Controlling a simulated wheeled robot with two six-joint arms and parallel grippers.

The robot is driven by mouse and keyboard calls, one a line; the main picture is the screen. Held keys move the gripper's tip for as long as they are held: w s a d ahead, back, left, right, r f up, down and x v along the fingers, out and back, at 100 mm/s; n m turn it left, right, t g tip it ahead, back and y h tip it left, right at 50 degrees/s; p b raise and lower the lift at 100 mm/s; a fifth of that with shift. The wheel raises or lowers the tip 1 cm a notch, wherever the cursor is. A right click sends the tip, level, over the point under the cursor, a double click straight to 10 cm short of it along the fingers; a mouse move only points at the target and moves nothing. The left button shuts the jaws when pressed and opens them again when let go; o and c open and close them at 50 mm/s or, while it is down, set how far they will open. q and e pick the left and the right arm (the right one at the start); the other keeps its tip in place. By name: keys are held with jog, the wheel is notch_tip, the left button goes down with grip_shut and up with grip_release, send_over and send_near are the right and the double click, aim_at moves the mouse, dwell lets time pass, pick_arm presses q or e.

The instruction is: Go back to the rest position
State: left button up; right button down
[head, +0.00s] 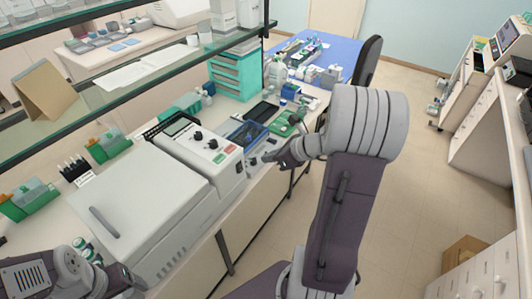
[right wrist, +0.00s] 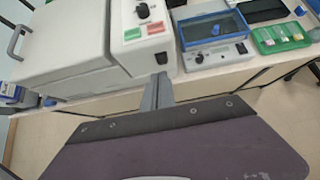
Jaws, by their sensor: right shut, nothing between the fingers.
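My right gripper (head: 270,157) reaches in from the right, in front of the white instrument with knobs (head: 205,145), close to the bench's front edge. In the right wrist view its fingers (right wrist: 158,90) are together with nothing between them. The bench front lies behind them. My left arm shows at the lower left of the head view, beside the white lidded machine (head: 140,205). Its gripper (head: 122,280) is only partly in view, and its finger opening cannot be made out.
A blue-framed device (head: 245,133) and a green tray (head: 285,124) sit on the bench (head: 262,185) past the instrument. A glass shelf (head: 150,88) hangs above. A black chair (head: 368,62) stands farther back.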

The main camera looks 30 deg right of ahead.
jog(key=s+a+f+n+g+y+b, duration=0.1)
jog(key=a+f+n+g+b, duration=0.2)
jog(key=a, duration=0.5)
jog(key=s+a+f+n+g+y+b, duration=0.1)
jog(key=a+f+n+y+b, duration=0.15)
jog(key=a+n, duration=0.45)
jog(key=s+a+f+n+g+h+b, duration=0.2)
jog(key=s+a+f+n+g+h, duration=0.2)
jog(key=s+a+f+n, duration=0.4)
pick_arm(q)
notch_tip(320, 180, down, 8)
jog(key=shift+w+r, duration=0.2)
jog(key=shift+r, duration=0.05)
pick_arm(e)
jog(key=s+d+n+h, duration=0.3)
jog(key=d+n, duration=0.5)
jog(key=n, duration=0.5)
jog(key=shift+d+f, duration=0.4)
jog(key=shift+f, duration=0.05)
jog(key=shift+d, duration=0.15)
